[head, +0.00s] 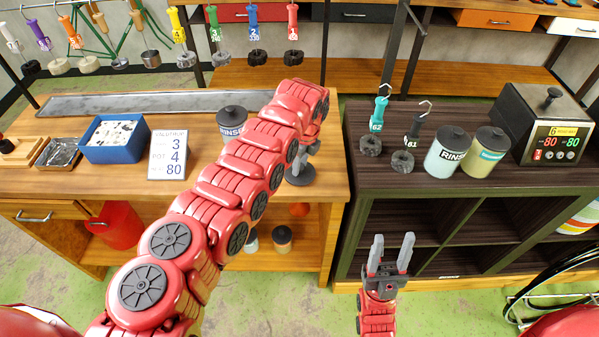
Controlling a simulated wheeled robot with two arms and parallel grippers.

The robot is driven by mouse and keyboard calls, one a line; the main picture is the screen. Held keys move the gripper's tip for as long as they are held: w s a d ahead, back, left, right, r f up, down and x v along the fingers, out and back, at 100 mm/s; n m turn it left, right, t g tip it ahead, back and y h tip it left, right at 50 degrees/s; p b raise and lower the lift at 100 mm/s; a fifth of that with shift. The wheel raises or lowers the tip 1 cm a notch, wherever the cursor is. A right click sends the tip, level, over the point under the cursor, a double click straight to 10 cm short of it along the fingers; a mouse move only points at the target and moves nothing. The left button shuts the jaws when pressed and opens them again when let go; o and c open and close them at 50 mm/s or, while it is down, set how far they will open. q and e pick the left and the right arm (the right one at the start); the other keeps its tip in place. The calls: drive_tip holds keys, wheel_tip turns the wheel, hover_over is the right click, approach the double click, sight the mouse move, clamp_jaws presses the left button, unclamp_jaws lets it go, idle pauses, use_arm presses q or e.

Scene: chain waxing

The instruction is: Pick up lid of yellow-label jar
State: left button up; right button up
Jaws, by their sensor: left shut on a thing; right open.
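My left arm reaches over the wooden bench, and its gripper (305,157) is shut on what looks like a dark round lid (300,176) near the bench's right end. The arm covers part of the grip, and I cannot tell whether the lid is clear of the surface below. A dark-lidded RINSE jar (231,121) stands behind the arm. My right gripper (391,244) is open and empty in front of the dark shelf unit.
On the dark unit (352,130) stand another RINSE jar (446,156), a cream jar (482,157), two hooked tools and a heater (545,122). A number sign (168,154) and blue box (113,140) stand on the bench (60,185). A gap separates bench and unit.

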use_arm(q)
clamp_jaws()
